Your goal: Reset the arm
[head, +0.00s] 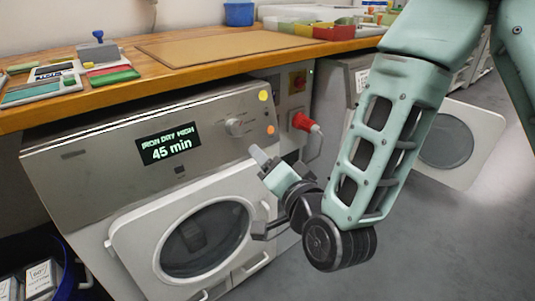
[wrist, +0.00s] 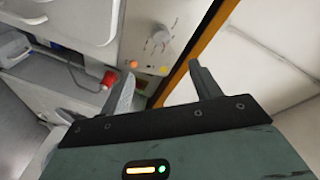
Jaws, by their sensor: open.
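My arm reaches down from the top right of the head view and bends in front of the washer-like machine (head: 75,165). My gripper (head: 259,190) is in front of the machine's right side, near its control dial (head: 234,127) and the round door (head: 205,238). In the wrist view my gripper (wrist: 163,85) has its two fingers spread apart with nothing between them. The dial also shows in the wrist view (wrist: 158,38), beyond the fingers. The machine's display (head: 168,146) reads "IRON DRY HIGH 45 min". The door looks closed.
A wooden counter (head: 150,87) above the machine holds a tan board (head: 215,46), colored trays and a stamp. A blue bin (head: 66,262) stands at lower left.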

